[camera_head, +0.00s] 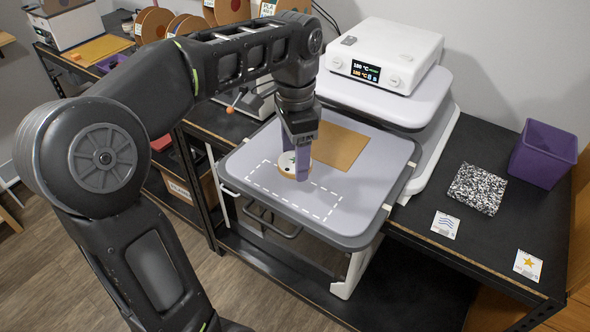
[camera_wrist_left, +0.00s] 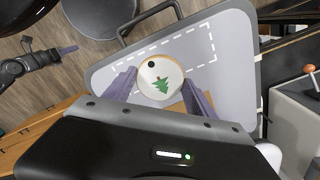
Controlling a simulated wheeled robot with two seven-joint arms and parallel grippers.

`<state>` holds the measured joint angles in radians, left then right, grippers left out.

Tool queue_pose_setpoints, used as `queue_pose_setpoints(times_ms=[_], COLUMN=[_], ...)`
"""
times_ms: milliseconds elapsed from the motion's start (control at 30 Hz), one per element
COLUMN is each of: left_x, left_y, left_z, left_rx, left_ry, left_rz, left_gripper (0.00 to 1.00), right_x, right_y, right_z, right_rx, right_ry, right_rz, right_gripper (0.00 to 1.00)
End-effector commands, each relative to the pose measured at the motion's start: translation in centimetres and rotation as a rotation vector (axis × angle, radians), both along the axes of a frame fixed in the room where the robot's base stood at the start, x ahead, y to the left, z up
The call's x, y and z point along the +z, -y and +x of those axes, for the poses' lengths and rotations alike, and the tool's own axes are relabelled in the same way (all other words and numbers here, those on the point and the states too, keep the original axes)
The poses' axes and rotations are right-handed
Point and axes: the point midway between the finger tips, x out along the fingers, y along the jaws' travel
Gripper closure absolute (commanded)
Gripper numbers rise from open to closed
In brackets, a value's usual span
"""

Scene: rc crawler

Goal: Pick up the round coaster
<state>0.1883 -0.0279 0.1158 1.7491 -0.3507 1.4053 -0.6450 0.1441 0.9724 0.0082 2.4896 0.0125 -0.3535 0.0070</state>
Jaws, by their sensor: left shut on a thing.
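The round coaster (camera_wrist_left: 158,82) is pale with a wooden rim, a green tree print and a dark spot near its edge. It also shows in the head view (camera_head: 285,164), at the dashed outline on the grey press platen (camera_head: 245,172). My left gripper (camera_head: 295,168) points down with its purple fingers on opposite sides of the coaster, shut on it. Whether the coaster touches the platen or hangs just above is hard to tell. My right gripper (camera_wrist_left: 66,50) shows small at the left of the left wrist view; its jaw state is unclear.
A brown square sheet (camera_head: 338,146) lies behind the coaster on the platen. The white heat press (camera_head: 385,55) stands behind. On the black bench to the right are a purple bin (camera_head: 542,154), a speckled square (camera_head: 478,188) and two printed cards (camera_head: 445,225) (camera_head: 528,265).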

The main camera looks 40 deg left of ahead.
Motion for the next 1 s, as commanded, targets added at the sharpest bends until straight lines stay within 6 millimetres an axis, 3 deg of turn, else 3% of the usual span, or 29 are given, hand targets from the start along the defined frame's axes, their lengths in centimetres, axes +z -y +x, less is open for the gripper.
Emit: queue_pose_setpoints(times_ms=[33,200,1000], left_x=[1.7,3.0,3.0], left_y=[0.0,0.0,0.0], left_z=[0.1,0.0,0.0], left_rx=[-0.001,-0.001,0.000], left_ry=[0.003,0.001,0.001], left_rz=[0.000,0.000,0.000], left_gripper=[0.75,0.75,0.75], right_x=[1.3,2.7,2.6], right_y=[0.1,0.3,0.4], right_z=[0.0,0.0,-0.1], right_rx=[-0.001,-0.001,-0.001], right_ry=[-0.002,-0.010,-0.011], right_rz=[-0.002,-0.006,-0.007], right_gripper=[1.00,1.00,1.00])
